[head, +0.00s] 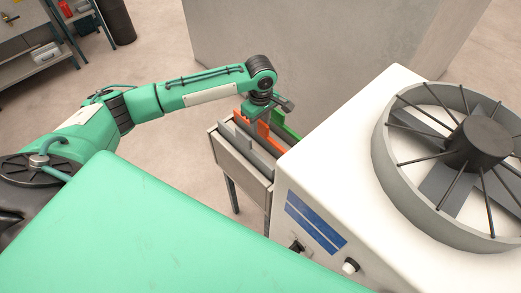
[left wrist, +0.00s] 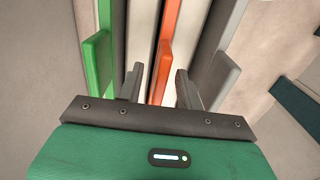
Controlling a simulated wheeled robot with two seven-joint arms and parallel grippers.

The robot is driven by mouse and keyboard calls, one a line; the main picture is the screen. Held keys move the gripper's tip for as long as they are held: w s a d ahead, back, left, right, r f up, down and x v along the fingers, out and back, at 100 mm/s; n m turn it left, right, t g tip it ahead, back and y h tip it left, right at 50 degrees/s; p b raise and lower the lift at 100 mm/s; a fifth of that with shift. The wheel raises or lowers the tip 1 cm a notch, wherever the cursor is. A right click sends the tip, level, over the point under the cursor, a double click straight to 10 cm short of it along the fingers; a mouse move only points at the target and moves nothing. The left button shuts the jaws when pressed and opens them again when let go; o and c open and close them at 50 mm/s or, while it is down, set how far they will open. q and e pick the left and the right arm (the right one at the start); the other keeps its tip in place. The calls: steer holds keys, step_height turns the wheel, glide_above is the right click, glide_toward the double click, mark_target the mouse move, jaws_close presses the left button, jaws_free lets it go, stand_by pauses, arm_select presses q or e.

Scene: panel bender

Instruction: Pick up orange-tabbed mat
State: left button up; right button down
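The orange-tabbed mat (head: 244,131) stands upright on edge in a grey holder (head: 241,165), between a green-tabbed mat (head: 287,130) and a grey-tabbed mat (head: 250,140). In the left wrist view, the orange tab (left wrist: 160,72) shows between the two fingers of my left gripper (left wrist: 157,78). The fingers are apart, with a gap on each side of the tab. The green tab (left wrist: 97,64) is left of the fingers and the grey tab (left wrist: 222,80) is right of them. In the head view, my left gripper (head: 264,112) is over the holder. My right gripper is not in view.
A white machine (head: 345,130) with a large round fan-like wheel (head: 445,205) stands close to the right of the holder. A large grey block (head: 330,40) is behind. Shelves (head: 50,60) and a dark bin (head: 116,20) stand at the far left. Floor between is clear.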

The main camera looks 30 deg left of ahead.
arm_select(q)
steer(key=shift+s+f, duration=0.1)
steer(key=shift+f, duration=1.35)
steer(key=shift+d, duration=0.1)
jaws_close()
steer(key=shift+r, duration=0.1)
step_height(320, 180, up, 28)
